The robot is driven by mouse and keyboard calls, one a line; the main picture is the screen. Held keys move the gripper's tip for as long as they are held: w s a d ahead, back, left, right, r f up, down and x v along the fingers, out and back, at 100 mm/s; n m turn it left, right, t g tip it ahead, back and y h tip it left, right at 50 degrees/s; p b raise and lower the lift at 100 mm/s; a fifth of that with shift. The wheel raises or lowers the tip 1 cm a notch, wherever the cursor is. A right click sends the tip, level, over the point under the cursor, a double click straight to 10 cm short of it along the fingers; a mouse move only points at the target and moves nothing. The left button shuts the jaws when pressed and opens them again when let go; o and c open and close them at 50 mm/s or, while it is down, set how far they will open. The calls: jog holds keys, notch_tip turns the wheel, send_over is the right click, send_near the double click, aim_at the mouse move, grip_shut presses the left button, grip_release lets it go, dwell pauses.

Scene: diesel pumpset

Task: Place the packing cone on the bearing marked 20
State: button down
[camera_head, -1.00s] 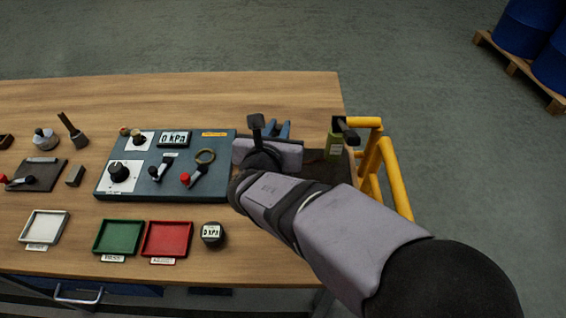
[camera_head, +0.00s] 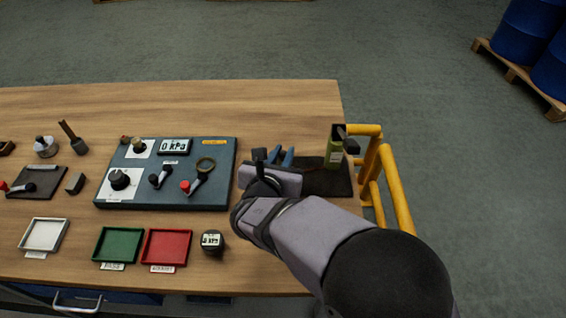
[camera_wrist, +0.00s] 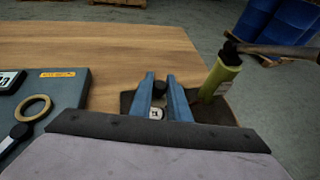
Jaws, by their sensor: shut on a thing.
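My gripper (camera_head: 281,156) has two blue fingers over the dark mat at the right end of the bench. In the wrist view, the gripper (camera_wrist: 161,80) is shut on a small dark piece (camera_wrist: 159,89) between the fingers. I take it to be the packing cone, but its shape is mostly hidden. A small white label with a dark mark (camera_wrist: 156,113) shows just below it between the fingers. The mark is too small to read, so I cannot tell whether it is the bearing marked 20. My wrist hides that spot in the head view.
An olive-green canister (camera_head: 335,148) with a dark handle stands close right of the gripper, by yellow rails (camera_head: 388,180). The dark mat (camera_head: 328,180) lies beneath. A blue-grey panel (camera_head: 215,190) with levers and a brass ring is at left. Green and red trays (camera_head: 166,247) lie in front.

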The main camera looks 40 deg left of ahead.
jog(key=shift+f, duration=1.85)
jog(key=shift+f, duration=0.25)
jog(key=c, duration=1.7)
grip_release()
jog(key=shift+o, duration=0.2)
jog(key=shift+r, duration=0.2)
jog(key=shift+r+p, duration=0.15)
jog(key=shift+p, duration=0.15)
jog(key=b+v, duration=0.1)
jog(key=v, duration=1.1)
jog(key=shift+b, duration=0.4)
